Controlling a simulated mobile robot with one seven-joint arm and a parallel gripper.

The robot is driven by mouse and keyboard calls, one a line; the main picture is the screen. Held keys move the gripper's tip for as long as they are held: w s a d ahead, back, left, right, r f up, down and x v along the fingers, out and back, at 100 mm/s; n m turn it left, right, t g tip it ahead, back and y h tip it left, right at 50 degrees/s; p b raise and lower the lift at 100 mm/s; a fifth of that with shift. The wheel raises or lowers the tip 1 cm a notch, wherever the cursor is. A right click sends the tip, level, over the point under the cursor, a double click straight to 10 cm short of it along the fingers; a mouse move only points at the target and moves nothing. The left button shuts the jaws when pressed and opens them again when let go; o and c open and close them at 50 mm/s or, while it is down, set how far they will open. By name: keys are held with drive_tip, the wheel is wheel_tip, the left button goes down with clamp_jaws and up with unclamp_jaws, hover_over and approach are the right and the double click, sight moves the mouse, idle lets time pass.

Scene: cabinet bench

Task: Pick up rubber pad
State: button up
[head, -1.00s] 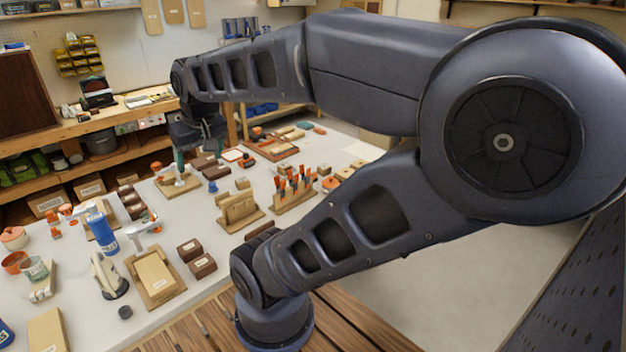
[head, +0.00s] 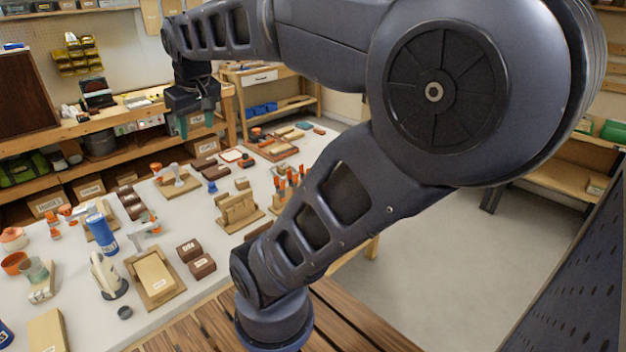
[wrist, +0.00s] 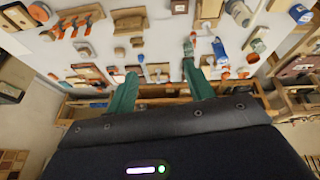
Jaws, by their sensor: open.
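I cannot surely make out which thing is the rubber pad. A small dark round piece (head: 125,312) lies on the table near its front edge, but I cannot tell whether it is the pad. My gripper (head: 197,128) is raised above the far part of the white table, its fingers pointing down. In the wrist view the two green fingers of my gripper (wrist: 160,72) are apart with nothing held between them. The bench top with its many small things shows beyond them.
The white table (head: 205,227) is crowded. A shelf bench (head: 100,137) stands behind.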

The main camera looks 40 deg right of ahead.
drive_tip(key=w+d+r+n+g+h, duration=0.15)
drive_tip(key=w+d+n, duration=0.25)
drive_tip(key=w+d, duration=0.65)
drive_tip(key=w+d+r+n+g+h, duration=0.1)
drive_tip(key=w+d+r+n, duration=0.35)
drive_tip(key=d, duration=0.85)
drive_tip(key=w+d+f+n+g, duration=0.1)
drive_tip(key=d+f+n, duration=0.2)
drive_tip(key=d, duration=0.7)
drive_tip(key=w+d+f+n+h, duration=0.1)
drive_tip(key=w+d+f+n, duration=0.1)
drive_tip(key=d, duration=0.8)
drive_tip(key=w+d+f+n+g, duration=0.1)
drive_tip(key=d+f+n, duration=0.2)
drive_tip(key=d, duration=0.7)
drive_tip(key=shift+w+d+f, duration=0.1)
drive_tip(key=shift+d+f, duration=0.5)
drive_tip(key=shift+f, duration=7.05)
drive_tip(key=shift+w+d+f, duration=0.1)
drive_tip(key=shift+d+f, duration=0.5)
drive_tip(key=shift+f, duration=7)
drive_tip(key=shift+w+d+f, duration=0.1)
drive_tip(key=shift+d+f, duration=0.5)
drive_tip(key=shift+f, duration=7.05)
drive_tip(key=c, duration=1.1)
